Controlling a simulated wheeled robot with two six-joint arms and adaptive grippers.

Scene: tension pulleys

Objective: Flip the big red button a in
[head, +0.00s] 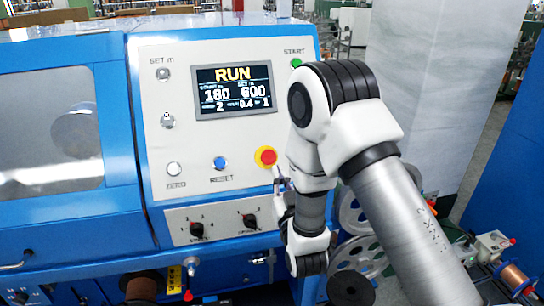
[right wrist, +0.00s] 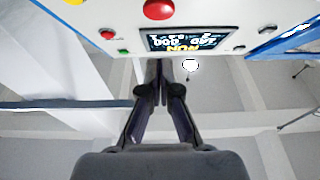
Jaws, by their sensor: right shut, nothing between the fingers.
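The big red button (head: 266,156) sits on a yellow ring on the pale control panel, below the right end of the screen. A large red button also shows at the top edge of the right wrist view (right wrist: 158,9). My right gripper (head: 279,179) is just below and right of the button in the head view, partly hidden by my own arm. In the right wrist view its fingers (right wrist: 161,72) are shut together with nothing between them. I cannot tell whether they touch the button. My left gripper is not in view.
The lit screen (head: 233,90) reads RUN. A green START button (head: 296,63), a blue RESET button (head: 220,163) and a white ZERO button (head: 174,169) are on the same panel. Black knobs (head: 250,221) are below. Grey pulleys (head: 360,256) stand at lower right, behind my arm.

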